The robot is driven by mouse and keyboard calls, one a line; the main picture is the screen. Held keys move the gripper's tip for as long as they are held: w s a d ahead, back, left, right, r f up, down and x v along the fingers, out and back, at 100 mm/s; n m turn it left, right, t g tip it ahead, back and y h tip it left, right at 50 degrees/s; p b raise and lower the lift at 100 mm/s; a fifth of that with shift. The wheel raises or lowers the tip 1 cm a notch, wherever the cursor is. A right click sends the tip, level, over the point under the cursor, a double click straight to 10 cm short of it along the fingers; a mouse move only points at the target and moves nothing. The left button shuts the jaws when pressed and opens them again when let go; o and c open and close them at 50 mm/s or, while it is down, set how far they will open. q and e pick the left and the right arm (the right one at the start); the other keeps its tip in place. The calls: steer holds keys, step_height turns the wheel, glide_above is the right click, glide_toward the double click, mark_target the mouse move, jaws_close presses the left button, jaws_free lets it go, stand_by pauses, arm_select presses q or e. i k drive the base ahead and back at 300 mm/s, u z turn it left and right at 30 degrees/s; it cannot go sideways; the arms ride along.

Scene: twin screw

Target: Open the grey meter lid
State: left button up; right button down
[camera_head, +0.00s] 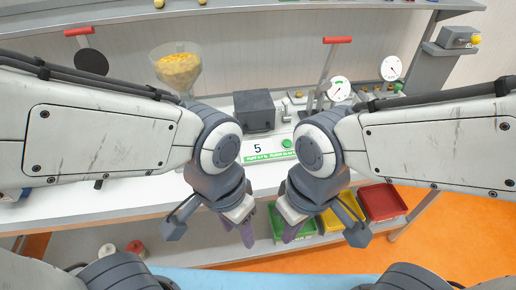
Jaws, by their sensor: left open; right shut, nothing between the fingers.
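A dark grey box-shaped cover (255,108), which looks like the grey meter lid, sits closed on the white bench behind the number 5. Its hinge and handle cannot be made out. My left gripper (246,232) hangs in front of the bench's front edge, pointing down, open and empty. My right gripper (290,230) hangs just right of it, also pointing down, shut and empty. Both are well apart from the grey cover, nearer to me.
A green button (287,143) is right of the number 5. A hopper of yellow pieces (178,70) stands at left. Red-handled levers (337,41) and round dials (391,68) stand behind. Green (290,236), yellow (340,222) and red (382,203) bins sit below the bench.

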mark_target(255, 110)
steer(key=z, duration=1.5)
steer(key=k, duration=0.55)
steer(key=u, duration=1.3)
steer(key=i, duration=0.5)
steer(key=u, duration=0.05)
